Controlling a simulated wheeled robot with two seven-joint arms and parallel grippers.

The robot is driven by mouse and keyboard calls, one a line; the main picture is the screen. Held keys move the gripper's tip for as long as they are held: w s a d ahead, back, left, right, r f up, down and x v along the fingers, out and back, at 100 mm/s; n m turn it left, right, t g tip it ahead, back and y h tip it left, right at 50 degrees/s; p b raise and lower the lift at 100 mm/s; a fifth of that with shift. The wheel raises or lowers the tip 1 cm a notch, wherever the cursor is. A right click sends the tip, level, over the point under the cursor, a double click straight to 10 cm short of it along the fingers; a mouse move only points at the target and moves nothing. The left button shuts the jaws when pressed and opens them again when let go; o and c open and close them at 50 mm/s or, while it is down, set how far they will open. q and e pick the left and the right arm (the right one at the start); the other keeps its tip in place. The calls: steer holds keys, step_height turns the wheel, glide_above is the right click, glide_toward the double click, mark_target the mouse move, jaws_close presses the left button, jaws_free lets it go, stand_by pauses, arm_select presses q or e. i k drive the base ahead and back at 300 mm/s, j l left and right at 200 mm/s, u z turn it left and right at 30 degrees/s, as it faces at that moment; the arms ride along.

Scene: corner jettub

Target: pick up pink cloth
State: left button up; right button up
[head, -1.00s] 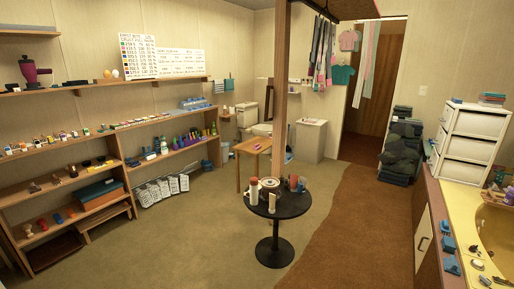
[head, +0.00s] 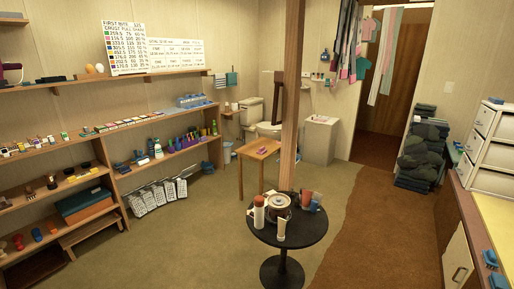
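I cannot single out one pink cloth with certainty. Several cloths hang near the doorway at the back right. Among them are a striped hanging cloth (head: 346,35) with pink parts at its lower end, a small pink garment (head: 369,28), a teal garment (head: 362,67), and long pale pink and pale green strips (head: 388,50) in front of the door opening. Neither of my grippers is in view, so what they hold is not shown.
A round black table (head: 262,232) with several containers stands ahead, beside a wooden post (head: 291,100). Shelves (head: 150,165) line the left wall. A counter (head: 470,215) is at the right. A brown carpet strip (head: 375,225) leads clear to the doorway.

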mark_target(261, 151)
steer(key=i+j+u, duration=0.2)
steer(key=i+u, duration=0.25)
steer(key=i, duration=0.2)
steer(key=i+u, duration=0.5)
steer(key=i+l+u, duration=0.25)
steer(key=i+u, duration=0.2)
steer(key=i, duration=0.3)
steer(key=i+j+z, duration=0.1)
steer(key=i+z, duration=0.15)
steer(key=i+j+z, duration=0.25)
steer(key=i, duration=0.25)
steer(key=i+j+z, duration=0.15)
steer(key=i+z, duration=0.15)
